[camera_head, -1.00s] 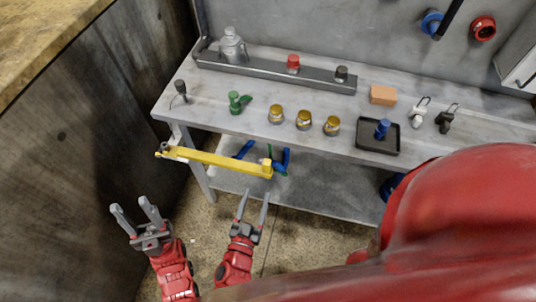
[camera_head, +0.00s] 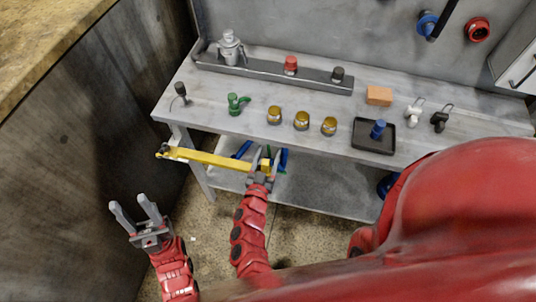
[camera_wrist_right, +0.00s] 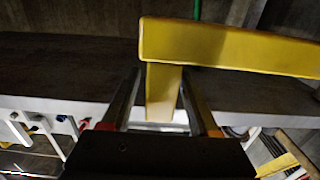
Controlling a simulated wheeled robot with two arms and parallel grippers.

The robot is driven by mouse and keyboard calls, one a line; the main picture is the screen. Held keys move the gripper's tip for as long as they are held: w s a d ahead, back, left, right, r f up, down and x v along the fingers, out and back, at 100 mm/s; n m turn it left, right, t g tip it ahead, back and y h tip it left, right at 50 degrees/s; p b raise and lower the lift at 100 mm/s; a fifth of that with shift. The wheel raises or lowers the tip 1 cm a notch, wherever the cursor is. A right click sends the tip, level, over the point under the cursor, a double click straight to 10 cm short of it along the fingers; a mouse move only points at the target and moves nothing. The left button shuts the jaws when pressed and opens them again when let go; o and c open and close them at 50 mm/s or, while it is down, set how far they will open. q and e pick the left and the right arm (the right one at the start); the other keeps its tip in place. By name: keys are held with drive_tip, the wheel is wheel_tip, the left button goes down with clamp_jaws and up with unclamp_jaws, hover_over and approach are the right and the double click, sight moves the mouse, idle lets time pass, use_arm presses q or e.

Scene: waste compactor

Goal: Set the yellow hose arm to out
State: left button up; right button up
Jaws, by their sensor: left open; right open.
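The yellow hose arm (camera_head: 208,158) runs along the front of the workbench in the head view, from a pivot at its left end to its right end. My right gripper (camera_head: 263,160) is at that right end, its fingers reaching up around it. In the right wrist view the yellow bar (camera_wrist_right: 230,47) crosses the top, and a short yellow post (camera_wrist_right: 162,92) hangs from it between the two open fingers (camera_wrist_right: 162,100). Visible gaps remain beside the post. My left gripper (camera_head: 135,217) is open and empty at the lower left, away from the arm.
The workbench (camera_head: 220,135) carries a green valve (camera_head: 237,104), several brass caps (camera_head: 302,120), a black tray (camera_head: 360,145) and an orange block (camera_head: 379,96). Blue handles (camera_head: 243,149) sit behind the hose arm. A dark wall stands at left.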

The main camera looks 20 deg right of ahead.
clamp_jaws()
idle(1.4)
